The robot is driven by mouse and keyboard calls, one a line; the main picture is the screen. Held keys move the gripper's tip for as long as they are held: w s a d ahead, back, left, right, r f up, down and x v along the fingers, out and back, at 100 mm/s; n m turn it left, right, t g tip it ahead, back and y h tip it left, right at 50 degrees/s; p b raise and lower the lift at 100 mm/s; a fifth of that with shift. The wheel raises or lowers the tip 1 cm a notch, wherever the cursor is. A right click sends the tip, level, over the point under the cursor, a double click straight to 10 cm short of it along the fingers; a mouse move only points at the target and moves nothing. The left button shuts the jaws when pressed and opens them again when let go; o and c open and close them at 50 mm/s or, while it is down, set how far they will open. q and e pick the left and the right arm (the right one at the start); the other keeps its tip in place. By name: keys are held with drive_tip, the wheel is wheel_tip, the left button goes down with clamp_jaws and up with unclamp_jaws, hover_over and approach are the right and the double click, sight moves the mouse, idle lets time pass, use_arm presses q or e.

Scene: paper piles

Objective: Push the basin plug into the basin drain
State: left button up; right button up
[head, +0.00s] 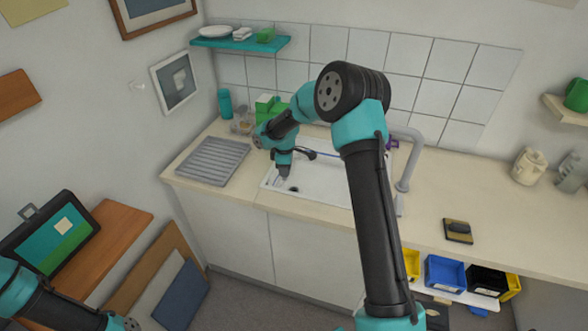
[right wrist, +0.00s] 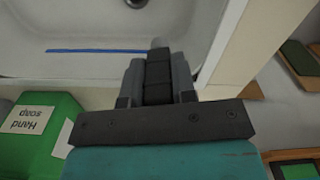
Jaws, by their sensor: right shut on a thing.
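The white basin (head: 325,183) is set in the counter and fills the top left of the right wrist view (right wrist: 85,25). The basin drain (head: 293,189) is a dark spot in its floor near the front left. It also shows as a dark spot at the top of the right wrist view (right wrist: 136,3). My right gripper (head: 284,174) points down over the basin's left part, close to the drain. It is shut on the basin plug, which the fingers (right wrist: 158,60) mostly hide. Whether the plug touches the drain is not clear. My left gripper is out of view; only its arm shows at the lower left.
A grey tap (head: 405,165) stands right of the basin. A ribbed drainer (head: 213,160) lies to its left. Green soap (right wrist: 40,135) stands behind it. A blue strip (right wrist: 105,50) lies along the basin. The counter to the right is mostly clear around a dark sponge-like block (head: 458,231).

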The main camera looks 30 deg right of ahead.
drive_tip(key=d+n, duration=0.1)
drive_tip(key=d+f+n, duration=0.2)
drive_tip(key=d, duration=0.1)
drive_tip(key=shift+w+d+f+n, duration=0.1)
drive_tip(key=shift+w+f+n, duration=0.05)
drive_tip(key=shift+w+n, duration=0.15)
drive_tip(key=shift+f, duration=3.85)
drive_tip(key=o, duration=1.6)
drive_tip(key=shift+r, duration=0.1)
wheel_tip(320, 180, up, 10)
idle(1.1)
